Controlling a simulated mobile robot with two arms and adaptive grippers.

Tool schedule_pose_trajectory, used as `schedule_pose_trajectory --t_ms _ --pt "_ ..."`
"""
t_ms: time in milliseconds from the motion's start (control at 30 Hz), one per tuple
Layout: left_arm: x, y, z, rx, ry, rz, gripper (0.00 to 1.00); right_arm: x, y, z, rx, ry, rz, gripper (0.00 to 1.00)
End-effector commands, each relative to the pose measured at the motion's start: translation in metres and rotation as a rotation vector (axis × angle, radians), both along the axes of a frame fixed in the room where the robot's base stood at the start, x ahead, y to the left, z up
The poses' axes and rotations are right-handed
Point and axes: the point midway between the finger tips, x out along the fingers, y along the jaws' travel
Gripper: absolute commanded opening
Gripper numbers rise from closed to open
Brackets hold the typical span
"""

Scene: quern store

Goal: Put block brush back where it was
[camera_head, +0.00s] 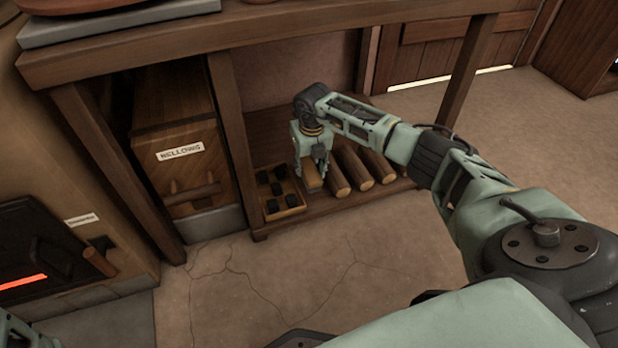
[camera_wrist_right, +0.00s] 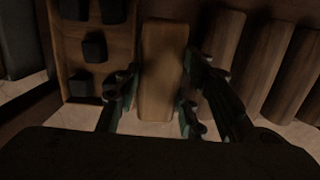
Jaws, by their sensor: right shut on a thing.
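The block brush (camera_wrist_right: 162,72) is a plain brown wooden block between the two fingers of my right gripper (camera_wrist_right: 155,98) in the right wrist view. In the head view the right gripper (camera_head: 314,172) points down at the low shelf under the table, shut on the block brush (camera_head: 312,186). The brush sits between a small tray of dark lumps (camera_head: 291,205) and a row of logs (camera_head: 338,186). Its underside is hidden, so I cannot tell if it touches the shelf. My left gripper is not in view.
The low shelf (camera_head: 322,213) is closed in by a table leg (camera_head: 232,150) at left and another leg (camera_head: 470,70) at right. A wooden bellows box (camera_head: 178,150) stands left of it. A stove with a glowing slot (camera_head: 22,282) is far left. The cracked floor (camera_head: 270,290) in front is clear.

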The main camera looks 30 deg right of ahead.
Motion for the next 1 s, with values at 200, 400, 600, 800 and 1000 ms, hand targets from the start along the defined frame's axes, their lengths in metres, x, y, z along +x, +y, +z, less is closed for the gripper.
schedule_pose_trajectory --t_ms 200,400,600,800,1000 --pt "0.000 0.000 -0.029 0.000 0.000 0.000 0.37 -0.001 0.000 -0.033 0.000 0.001 0.001 0.12" --pt "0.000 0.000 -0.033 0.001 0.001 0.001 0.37 0.000 0.000 -0.037 0.000 -0.001 0.001 0.12" --pt "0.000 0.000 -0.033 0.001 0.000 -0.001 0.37 0.000 0.000 -0.037 0.000 0.000 0.001 0.12" --pt "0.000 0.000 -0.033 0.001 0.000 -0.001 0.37 -0.001 0.000 -0.040 0.000 0.001 0.001 0.46" --pt "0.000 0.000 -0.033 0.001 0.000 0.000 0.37 -0.001 0.000 -0.040 0.001 0.001 0.001 0.56"
